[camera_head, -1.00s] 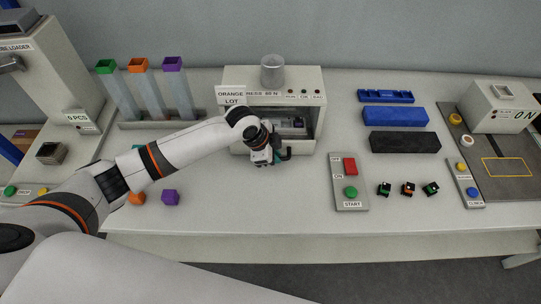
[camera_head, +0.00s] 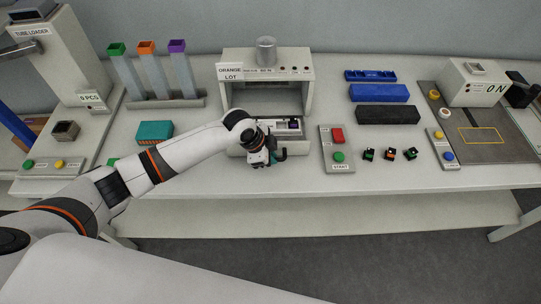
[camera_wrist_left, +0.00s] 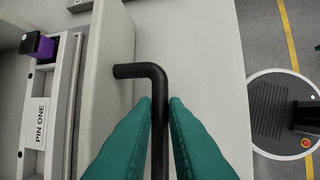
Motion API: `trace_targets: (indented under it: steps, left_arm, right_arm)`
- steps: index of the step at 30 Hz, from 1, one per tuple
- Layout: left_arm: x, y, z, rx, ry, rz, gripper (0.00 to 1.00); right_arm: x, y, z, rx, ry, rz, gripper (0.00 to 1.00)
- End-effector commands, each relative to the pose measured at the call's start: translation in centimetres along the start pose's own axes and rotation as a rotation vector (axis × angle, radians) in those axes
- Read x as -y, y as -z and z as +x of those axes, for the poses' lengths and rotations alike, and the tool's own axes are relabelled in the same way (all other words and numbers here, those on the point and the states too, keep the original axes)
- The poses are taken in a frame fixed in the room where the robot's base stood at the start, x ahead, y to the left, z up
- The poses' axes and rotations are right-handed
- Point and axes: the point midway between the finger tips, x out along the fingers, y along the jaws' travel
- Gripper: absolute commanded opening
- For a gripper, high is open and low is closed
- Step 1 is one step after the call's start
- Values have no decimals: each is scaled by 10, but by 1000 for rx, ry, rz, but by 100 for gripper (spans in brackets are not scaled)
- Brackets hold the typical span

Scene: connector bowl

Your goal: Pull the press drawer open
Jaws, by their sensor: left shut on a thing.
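The press (camera_head: 311,80) is a pale box with an ORANGE LOT sign and a metal cylinder on top. Its drawer (camera_head: 299,146) stands out in front of the open bay. In the left wrist view the drawer front (camera_wrist_left: 112,45) carries a bent black handle (camera_wrist_left: 138,71). My left gripper (camera_head: 275,158) is at the drawer front, and its teal fingers (camera_wrist_left: 160,102) are closed around the handle. Behind the front, the drawer holds a strip labelled PIN ONE (camera_wrist_left: 38,125) and a purple connector (camera_wrist_left: 44,46). My right gripper is not in view.
A button panel (camera_head: 336,160) stands right of the press, with several small connectors (camera_head: 390,154) beside it. Blue (camera_head: 379,93) and black (camera_head: 388,115) blocks lie behind. A teal box (camera_head: 155,132) and tube rack (camera_head: 165,103) are left. The table's front edge is close to the gripper.

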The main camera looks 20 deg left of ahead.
Motion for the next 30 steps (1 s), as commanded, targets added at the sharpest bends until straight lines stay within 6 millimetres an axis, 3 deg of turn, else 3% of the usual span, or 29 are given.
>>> trace_targets:
  steps: [3, 4, 7, 19, 30]
  left_arm:
    - [0, 0, 0, 2, -1, 0, 0]
    - [0, 0, 0, 2, -1, 0, 17]
    - [0, 0, 0, 2, -1, 0, 34]
    - [-1, 0, -8, 3, -2, 0, 34]
    - [-1, 1, -80, 2, -6, 1, 34]
  right_arm:
    - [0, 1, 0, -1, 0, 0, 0]
    - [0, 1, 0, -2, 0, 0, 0]
    - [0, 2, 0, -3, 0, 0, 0]
    - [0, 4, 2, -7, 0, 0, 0]
    - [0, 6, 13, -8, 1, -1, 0]
